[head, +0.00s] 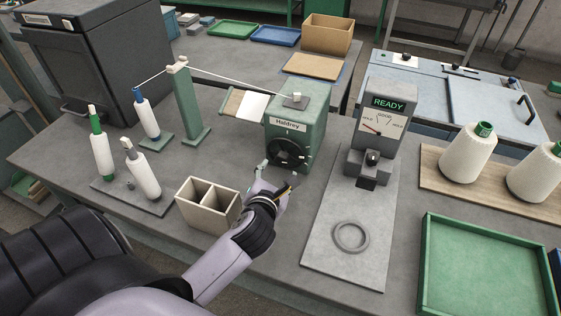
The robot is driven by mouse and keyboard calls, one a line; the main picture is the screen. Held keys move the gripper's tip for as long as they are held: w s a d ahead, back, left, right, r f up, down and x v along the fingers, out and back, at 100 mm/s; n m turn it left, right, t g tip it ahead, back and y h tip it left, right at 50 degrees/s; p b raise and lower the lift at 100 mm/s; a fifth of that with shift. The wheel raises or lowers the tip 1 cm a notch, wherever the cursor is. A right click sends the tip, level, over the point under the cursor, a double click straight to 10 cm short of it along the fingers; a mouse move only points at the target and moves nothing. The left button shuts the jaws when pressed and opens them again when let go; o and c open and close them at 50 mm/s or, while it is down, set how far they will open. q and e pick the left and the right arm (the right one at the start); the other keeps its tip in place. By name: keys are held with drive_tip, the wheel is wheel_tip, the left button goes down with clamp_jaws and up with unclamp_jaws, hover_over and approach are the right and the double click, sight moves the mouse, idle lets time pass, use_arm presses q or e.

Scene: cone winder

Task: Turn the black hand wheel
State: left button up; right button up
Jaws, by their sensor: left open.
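The black hand wheel (287,152) is on the front face of a green winder box labelled "Haldrey" (300,107), in the middle of the table in the head view. My left gripper (275,173) is open just in front of and below the wheel. One finger reaches close to the wheel's lower left edge; I cannot tell whether it touches. Nothing shows between the fingers. The wheel's lower part is close to the gripper but mostly visible. My right gripper is not in view.
A beige divided box (207,206) stands left of my left gripper. A gauge unit reading "READY" (384,112) stands on a grey plate (340,268) to the right, with a ring (351,249). Thread bobbins (142,176) stand at left. A green tray (430,275) lies front right.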

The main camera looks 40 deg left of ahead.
sight(281, 161)
use_arm(q)
drive_tip(key=x, duration=0.5)
drive_tip(key=shift+w+a+f, duration=0.1)
drive_tip(key=shift+w, duration=0.15)
drive_tip(key=shift+w+a+f, duration=0.1)
drive_tip(key=shift+w+a, duration=0.05)
drive_tip(key=shift+w, duration=0.1)
drive_tip(key=shift+c, duration=0.2)
drive_tip(key=c, duration=1.1)
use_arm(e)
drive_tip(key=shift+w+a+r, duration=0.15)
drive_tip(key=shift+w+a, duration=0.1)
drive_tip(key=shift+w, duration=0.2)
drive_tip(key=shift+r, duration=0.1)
